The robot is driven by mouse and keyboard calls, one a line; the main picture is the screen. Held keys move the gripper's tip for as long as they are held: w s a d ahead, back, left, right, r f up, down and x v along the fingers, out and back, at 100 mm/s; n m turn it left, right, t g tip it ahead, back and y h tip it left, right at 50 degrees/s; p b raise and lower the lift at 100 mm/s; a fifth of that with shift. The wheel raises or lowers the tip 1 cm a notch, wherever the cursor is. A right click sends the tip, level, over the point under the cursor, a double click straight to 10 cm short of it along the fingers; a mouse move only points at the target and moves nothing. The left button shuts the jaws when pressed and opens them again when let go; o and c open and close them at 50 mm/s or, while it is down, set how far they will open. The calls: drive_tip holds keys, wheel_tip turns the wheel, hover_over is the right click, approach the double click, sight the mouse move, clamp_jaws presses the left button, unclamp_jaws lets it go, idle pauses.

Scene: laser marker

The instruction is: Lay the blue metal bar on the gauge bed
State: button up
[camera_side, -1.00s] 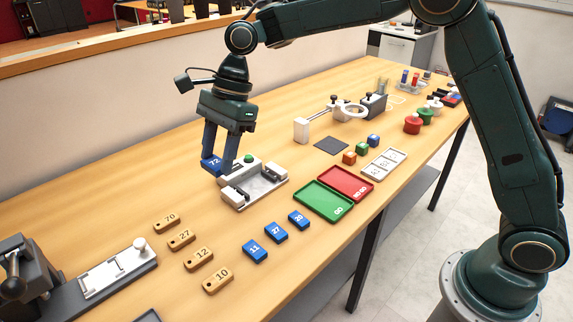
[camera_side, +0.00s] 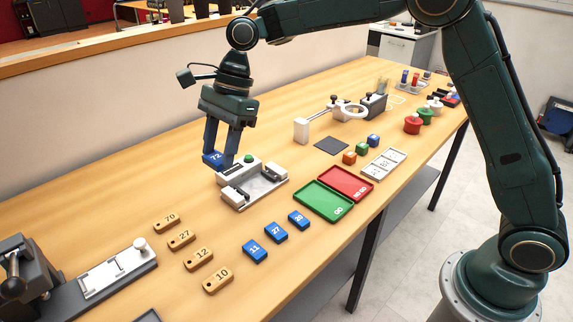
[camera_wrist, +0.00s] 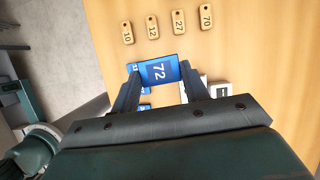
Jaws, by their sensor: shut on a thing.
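The blue metal bar marked 72 (camera_side: 211,157) is held between the fingers of my gripper (camera_side: 220,159). In the wrist view, the bar (camera_wrist: 159,72) spans the two fingers, its number facing the camera. The gauge bed (camera_side: 262,187) is a light grey fixture with a green button, sitting on the bench just right of and below my gripper in the side view. The bar is apart from the bed, above and behind its left end. In the wrist view, part of the gauge (camera_wrist: 219,90) shows beside the right finger; the rest is hidden.
Three blue bars marked 11 (camera_side: 255,251), 27 (camera_side: 276,232) and 20 (camera_side: 299,220) lie in front of the gauge. Several wooden tags (camera_side: 198,259) lie to the left. A green tray (camera_side: 322,200) and a red tray (camera_side: 346,183) lie right of the gauge.

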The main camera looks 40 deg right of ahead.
hover_over(254, 186)
drive_tip(key=d, duration=0.2)
drive_tip(key=f, duration=1.2)
drive_tip(key=shift+s+a+f, duration=0.15)
drive_tip(key=shift+a, duration=0.1)
drive_tip(key=shift+f, duration=0.15)
drive_tip(key=shift+f, duration=2.3)
drive_tip(key=shift+f, duration=0.4)
drive_tip(key=o, duration=1.1)
drive_tip(key=shift+c, duration=0.2)
drive_tip(key=shift+r, duration=0.1)
